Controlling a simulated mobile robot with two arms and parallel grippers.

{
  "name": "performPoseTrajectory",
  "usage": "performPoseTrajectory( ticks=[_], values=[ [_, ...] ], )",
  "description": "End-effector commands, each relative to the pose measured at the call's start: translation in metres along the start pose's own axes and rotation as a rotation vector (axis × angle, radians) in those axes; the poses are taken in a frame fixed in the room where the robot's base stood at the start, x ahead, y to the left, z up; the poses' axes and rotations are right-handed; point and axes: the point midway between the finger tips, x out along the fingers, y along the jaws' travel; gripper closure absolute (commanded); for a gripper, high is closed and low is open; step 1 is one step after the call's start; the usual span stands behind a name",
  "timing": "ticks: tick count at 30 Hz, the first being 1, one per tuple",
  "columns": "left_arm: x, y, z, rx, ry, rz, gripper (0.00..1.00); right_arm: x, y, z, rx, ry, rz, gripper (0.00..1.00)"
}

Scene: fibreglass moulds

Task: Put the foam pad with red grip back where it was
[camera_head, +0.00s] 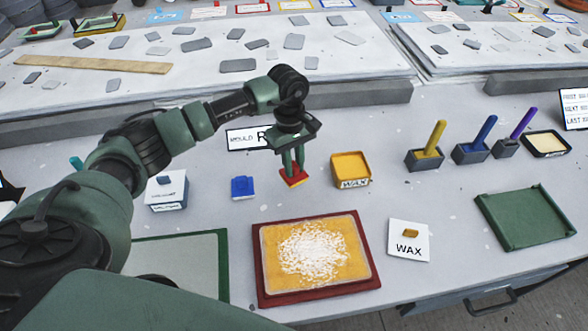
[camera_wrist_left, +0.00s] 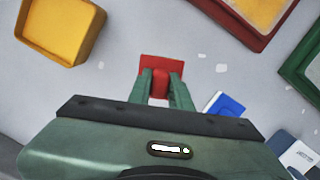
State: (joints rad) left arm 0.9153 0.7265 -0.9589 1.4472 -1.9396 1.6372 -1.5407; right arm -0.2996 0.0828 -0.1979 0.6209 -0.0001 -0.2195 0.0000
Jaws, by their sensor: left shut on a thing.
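In the left wrist view, the red pad (camera_wrist_left: 161,62) and my left gripper's fingers (camera_wrist_left: 161,88) show from above. The pad is at or just above the grey table; I cannot tell if it touches. It is between a blue pad (camera_head: 243,187) and a yellow tub (camera_head: 351,163). My right gripper is not in view.
A red-framed mould (camera_head: 263,275) with a white-dusted yellow sheet lies in front. A WAX card (camera_head: 409,248), green tray (camera_head: 526,215) and several coloured-handled tools in grey blocks (camera_head: 425,159) are to the right. A white box (camera_head: 167,190) stands left. Bare table surrounds the pad.

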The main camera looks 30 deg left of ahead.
Motion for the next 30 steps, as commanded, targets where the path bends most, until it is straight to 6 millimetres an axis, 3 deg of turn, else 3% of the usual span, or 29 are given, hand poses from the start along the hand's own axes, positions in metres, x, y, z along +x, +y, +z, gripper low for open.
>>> performPoseTrajectory(
  ticks=[6, 16, 17, 19, 30],
  values=[
    [0.027, 0.000, -0.003, 0.000, -0.001, -0.001, 1.00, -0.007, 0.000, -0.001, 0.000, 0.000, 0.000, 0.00],
    [0.031, 0.000, -0.004, 0.001, 0.000, 0.000, 1.00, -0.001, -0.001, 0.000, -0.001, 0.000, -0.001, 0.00],
    [0.031, 0.000, -0.003, 0.000, 0.000, 0.000, 0.78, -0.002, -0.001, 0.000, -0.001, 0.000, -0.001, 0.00],
    [0.029, 0.000, -0.003, 0.000, 0.000, 0.000, 0.59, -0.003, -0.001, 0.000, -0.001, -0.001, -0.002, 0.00],
    [0.026, 0.000, -0.003, 0.000, -0.001, 0.000, 0.59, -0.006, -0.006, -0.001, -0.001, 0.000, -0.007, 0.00]
  ],
)
